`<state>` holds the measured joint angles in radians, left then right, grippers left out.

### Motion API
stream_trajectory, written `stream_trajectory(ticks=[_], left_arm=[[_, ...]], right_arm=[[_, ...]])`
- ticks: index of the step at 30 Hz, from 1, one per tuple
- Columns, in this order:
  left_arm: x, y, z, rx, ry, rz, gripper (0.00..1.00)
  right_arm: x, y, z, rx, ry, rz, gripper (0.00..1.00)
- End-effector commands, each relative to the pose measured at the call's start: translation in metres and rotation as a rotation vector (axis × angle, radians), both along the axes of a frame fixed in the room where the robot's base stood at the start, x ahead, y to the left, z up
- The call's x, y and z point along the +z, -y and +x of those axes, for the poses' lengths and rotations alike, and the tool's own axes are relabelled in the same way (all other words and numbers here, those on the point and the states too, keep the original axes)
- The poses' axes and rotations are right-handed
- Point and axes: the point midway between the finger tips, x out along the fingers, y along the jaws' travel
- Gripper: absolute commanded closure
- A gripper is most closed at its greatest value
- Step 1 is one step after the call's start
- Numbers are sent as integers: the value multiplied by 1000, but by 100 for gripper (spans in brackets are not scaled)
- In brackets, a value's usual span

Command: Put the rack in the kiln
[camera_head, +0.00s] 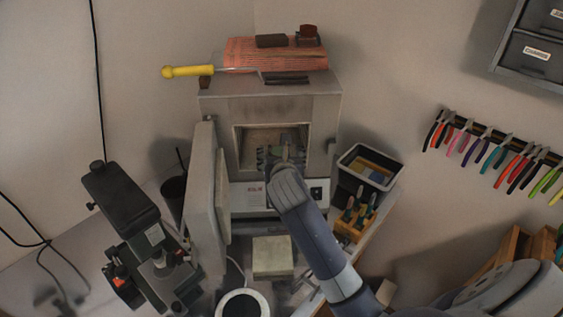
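The grey kiln (219,106) stands against the wall at the centre. Its door (203,190) is swung open to the left, and its chamber (262,135) shows behind my gripper. My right arm reaches up from the lower right. My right gripper (281,153) is at the kiln mouth, with its dark fingers in front of the opening. A small greenish patch shows between the fingers, but I cannot tell whether it is the rack or whether the fingers are closed on it. I cannot make out the rack for certain elsewhere. My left gripper is not in view.
A yellow-handled tool (187,72) and orange material (275,54) lie on the kiln. A black bench device (142,235) stands left of the door. A pale block (272,257) sits in front. A black bin (393,170) and a wooden tool holder (351,226) stand at right.

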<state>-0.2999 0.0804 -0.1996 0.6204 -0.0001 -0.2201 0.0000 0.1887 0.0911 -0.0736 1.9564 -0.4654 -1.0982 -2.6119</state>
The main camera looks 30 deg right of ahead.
Motion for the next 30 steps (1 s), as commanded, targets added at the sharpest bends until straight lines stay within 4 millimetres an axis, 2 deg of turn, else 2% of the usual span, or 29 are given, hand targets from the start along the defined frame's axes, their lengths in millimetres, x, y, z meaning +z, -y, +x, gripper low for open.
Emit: stream_trajectory(ticks=[6,12,30], left_arm=[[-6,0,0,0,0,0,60],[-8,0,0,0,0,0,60],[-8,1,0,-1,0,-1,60]], right_arm=[[11,-13,-26,2,2,0,31],[17,-18,-38,1,0,2,31],[18,-19,-39,0,-1,1,31]])
